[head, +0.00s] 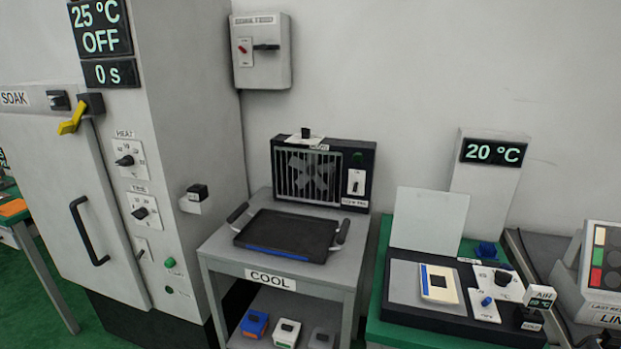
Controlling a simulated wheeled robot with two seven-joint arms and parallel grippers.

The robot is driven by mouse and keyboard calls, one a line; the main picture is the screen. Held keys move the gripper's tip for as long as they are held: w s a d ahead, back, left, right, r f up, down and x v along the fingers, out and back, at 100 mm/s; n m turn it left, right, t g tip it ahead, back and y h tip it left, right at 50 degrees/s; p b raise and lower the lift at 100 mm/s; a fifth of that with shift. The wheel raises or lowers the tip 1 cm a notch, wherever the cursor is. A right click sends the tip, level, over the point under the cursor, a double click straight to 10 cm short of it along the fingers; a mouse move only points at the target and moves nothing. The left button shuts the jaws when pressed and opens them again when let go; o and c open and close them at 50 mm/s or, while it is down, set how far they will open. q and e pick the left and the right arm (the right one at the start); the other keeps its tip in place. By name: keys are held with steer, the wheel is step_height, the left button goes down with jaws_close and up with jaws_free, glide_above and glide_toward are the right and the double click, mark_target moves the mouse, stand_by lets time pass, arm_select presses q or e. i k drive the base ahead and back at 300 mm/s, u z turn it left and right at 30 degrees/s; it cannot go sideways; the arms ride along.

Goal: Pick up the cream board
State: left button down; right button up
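Neither of my grippers shows in the head view, and nothing is seen touching the board.
A display post (484,190) rises behind. Left are a COOL cart (279,282) with a black tray (286,234), a fan unit (322,172) and a tall oven (85,215).

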mark_target(437, 283)
steer(key=z, duration=3.45)
steer(key=i, duration=1.7)
steer(key=u, duration=2.75)
